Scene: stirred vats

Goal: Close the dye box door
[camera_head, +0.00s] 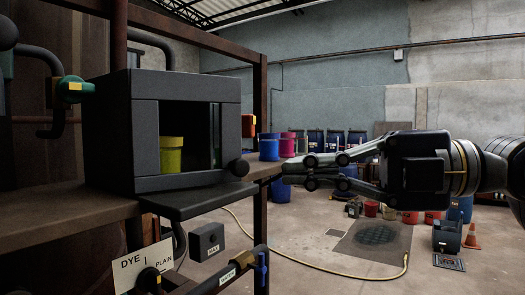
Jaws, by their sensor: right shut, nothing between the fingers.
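The dye box (108,135) is a dark grey box on a brown shelf, with its front opening uncovered. A yellow pot (171,158) stands inside it. A dark flat panel (200,201), which looks like the lowered door, sticks out below the opening. My left gripper is not in view.
The brown shelf (50,215) carries the box, and a rusty post (260,100) rises behind it. A sign reading DYE and PLAIN (140,268), a grey box (207,242) and a pipe with a blue valve (262,266) sit below the panel. Drums and buckets stand farther back.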

